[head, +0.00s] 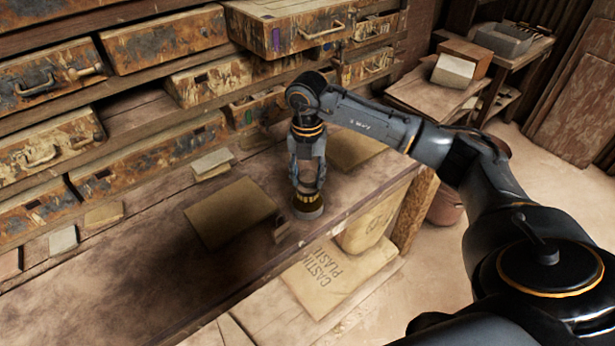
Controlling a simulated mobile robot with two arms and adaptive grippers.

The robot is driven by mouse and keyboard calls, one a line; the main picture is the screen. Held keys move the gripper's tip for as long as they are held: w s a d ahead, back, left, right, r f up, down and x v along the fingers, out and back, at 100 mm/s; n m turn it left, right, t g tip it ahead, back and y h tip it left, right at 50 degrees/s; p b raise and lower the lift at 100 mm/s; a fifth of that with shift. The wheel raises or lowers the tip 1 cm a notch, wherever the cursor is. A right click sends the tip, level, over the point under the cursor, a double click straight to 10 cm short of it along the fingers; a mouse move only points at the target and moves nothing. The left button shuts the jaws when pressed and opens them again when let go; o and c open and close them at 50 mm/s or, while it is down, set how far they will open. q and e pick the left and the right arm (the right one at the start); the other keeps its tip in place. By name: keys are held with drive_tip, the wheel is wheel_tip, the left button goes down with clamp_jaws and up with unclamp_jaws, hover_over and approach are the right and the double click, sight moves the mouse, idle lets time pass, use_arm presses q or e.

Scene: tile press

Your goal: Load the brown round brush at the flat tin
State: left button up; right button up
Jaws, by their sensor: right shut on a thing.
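My right gripper (307,184) points straight down over the workbench, near its front edge. It is shut on the brown round brush (307,199), which is upright with a dark and yellowish lower part below the fingers. The fingers hide much of the brush. A low grey round shape, which looks like the flat tin (309,213), lies directly under the brush. I cannot tell whether the brush touches it or is just above it. My left gripper is not in view.
A flat tan board (231,212) lies left of the brush, with a small brown block (280,229) at its right corner. Worn drawers (155,40) line the back. Small tiles (212,164) lie along the bench. Its front left part is clear. A sack (335,272) lies below.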

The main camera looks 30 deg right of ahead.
sight(308, 175)
drive_tip(key=shift+r+p, duration=1.2)
drive_tip(key=shift+r, duration=0.95)
